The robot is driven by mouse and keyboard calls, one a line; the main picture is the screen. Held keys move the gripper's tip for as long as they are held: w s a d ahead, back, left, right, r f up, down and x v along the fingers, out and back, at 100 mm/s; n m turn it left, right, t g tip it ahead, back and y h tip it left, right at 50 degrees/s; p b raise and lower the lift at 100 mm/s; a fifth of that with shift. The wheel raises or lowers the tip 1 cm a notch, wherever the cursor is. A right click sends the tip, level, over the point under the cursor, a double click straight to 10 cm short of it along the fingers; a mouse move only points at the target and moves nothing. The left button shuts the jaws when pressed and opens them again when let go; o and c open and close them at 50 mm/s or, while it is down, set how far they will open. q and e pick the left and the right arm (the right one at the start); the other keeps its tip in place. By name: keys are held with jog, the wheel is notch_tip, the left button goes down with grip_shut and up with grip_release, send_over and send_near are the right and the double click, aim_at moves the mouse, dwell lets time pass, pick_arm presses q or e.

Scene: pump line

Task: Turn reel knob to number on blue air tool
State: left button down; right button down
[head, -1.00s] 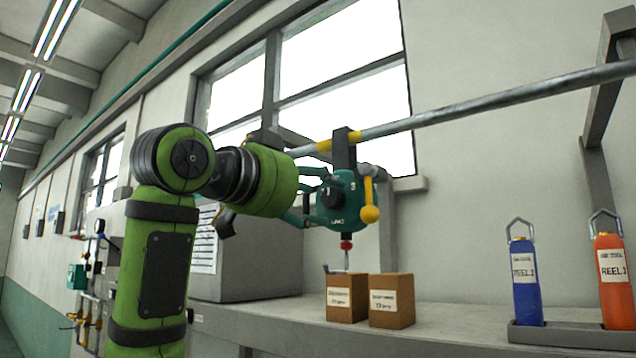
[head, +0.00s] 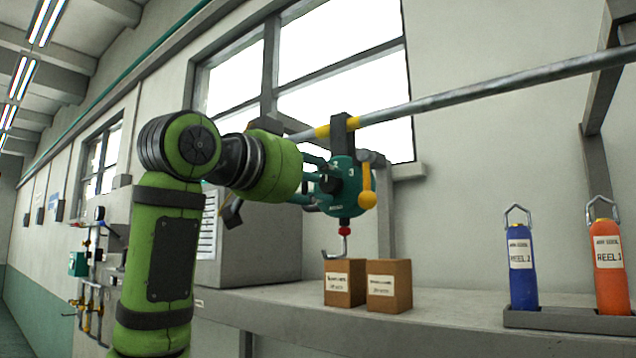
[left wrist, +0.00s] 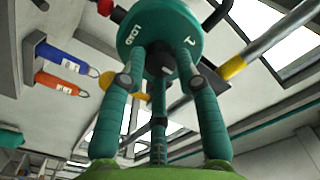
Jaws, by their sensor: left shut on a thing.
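The teal reel (head: 352,193) hangs from the overhead rail, with numbers and the word LOAD around its face. Its dark knob (head: 329,183) sits at the centre of that face and also shows in the left wrist view (left wrist: 159,62). My left gripper (head: 314,180) reaches in from the left, its teal fingers closed around the knob; the fingers partly hide the face. The knob's pointer setting cannot be read. The blue air tool (head: 522,268) stands upright at the right, with a white label reading REEL and a digit too blurred to be sure of. My right gripper is out of view.
An orange tool (head: 609,272) stands beside the blue one in a grey tray (head: 560,319). Two brown boxes (head: 388,285) stand on the shelf below the reel's hook (head: 341,246). The rail (head: 480,97) runs above. The shelf between boxes and tray is clear.

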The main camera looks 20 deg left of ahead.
pick_arm(q)
jog(key=shift+f, duration=0.15)
jog(key=c, duration=0.9)
grip_release()
jog(key=shift+w, duration=0.1)
jog(key=shift+a, duration=0.1)
jog(key=v, duration=1.2)
